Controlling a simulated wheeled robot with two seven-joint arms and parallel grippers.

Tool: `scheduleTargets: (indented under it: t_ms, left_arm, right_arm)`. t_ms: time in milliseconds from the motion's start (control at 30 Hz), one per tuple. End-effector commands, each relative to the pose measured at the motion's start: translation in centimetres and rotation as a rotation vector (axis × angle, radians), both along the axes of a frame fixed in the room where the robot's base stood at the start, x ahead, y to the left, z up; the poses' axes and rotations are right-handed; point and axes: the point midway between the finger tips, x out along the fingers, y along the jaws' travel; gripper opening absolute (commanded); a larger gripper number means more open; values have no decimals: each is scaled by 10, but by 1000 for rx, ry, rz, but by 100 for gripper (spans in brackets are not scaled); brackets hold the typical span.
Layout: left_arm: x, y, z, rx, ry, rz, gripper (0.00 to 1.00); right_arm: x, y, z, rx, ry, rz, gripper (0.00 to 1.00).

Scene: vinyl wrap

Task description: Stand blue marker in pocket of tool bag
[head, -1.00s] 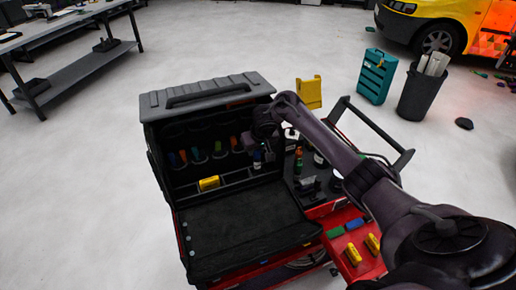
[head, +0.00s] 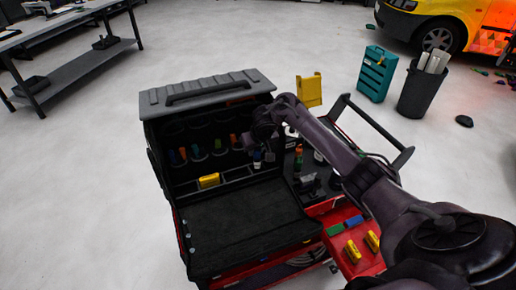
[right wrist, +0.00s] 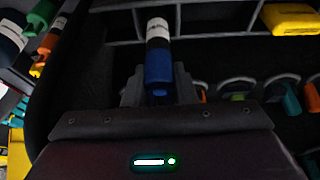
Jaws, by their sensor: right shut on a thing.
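In the head view the marker (head: 257,159) hangs roughly upright below my right gripper (head: 262,140), at the right end of the open tool bag. The black tool bag (head: 250,228) has a grey handled lid and a row of pockets on its back wall; several hold coloured tools. A divided tray lies below the pockets. Whether the marker touches the bag cannot be told. My left gripper is out of view.
A yellow block (head: 209,180) lies in the bag's tray. Right of the bag, the red cart (head: 323,208) carries bottles, a green and a blue piece and yellow pieces. My right arm covers part of it. The floor left of the bag is clear.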

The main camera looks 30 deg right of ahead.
Motion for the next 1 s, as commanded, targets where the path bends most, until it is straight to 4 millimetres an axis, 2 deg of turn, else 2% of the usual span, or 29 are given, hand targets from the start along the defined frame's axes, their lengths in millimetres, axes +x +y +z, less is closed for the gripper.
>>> scheduleTargets:
  t_ms: [233,267,433,767,867,1000]
  left_arm:
    - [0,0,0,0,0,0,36]
    - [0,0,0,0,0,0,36]
    - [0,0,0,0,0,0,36]
    - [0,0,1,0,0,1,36]
    - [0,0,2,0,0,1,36]
    - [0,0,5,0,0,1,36]
  right_arm:
    - [0,0,0,1,0,0,3]
    - [0,0,0,1,0,0,27]
    - [0,0,0,1,0,0,49]
    - [-1,1,3,1,0,2,50]
    - [-5,2,14,2,-1,3,50]
    - [-14,4,38,1,-4,3,50]
